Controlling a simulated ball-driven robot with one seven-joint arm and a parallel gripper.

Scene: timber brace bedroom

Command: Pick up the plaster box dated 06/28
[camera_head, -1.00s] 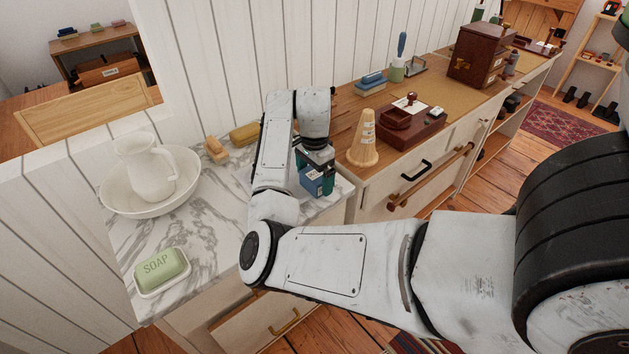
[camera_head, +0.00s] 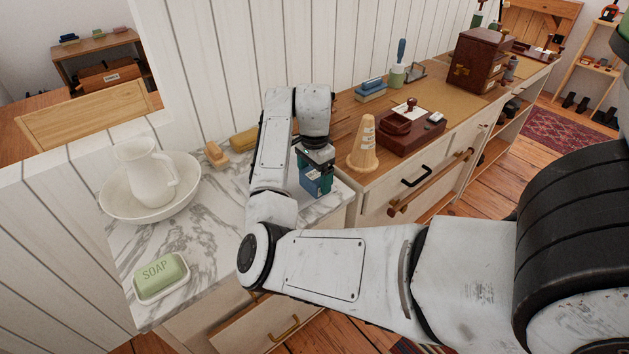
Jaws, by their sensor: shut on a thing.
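My gripper (camera_head: 316,182) points down over the right end of the marble washstand top. It is shut on a small blue box (camera_head: 320,187), seen between and below the jaws. The jaws cover much of the box, and no date on it can be read in this view. I cannot tell whether the box touches the marble or is just clear of it.
The marble top (camera_head: 185,238) bears a white pitcher (camera_head: 148,172) in a basin (camera_head: 112,201), a green soap (camera_head: 160,277) and brushes (camera_head: 216,154) at the back. A wooden cone (camera_head: 363,147) and a dark red stamp tray (camera_head: 428,136) stand close right on the wooden counter.

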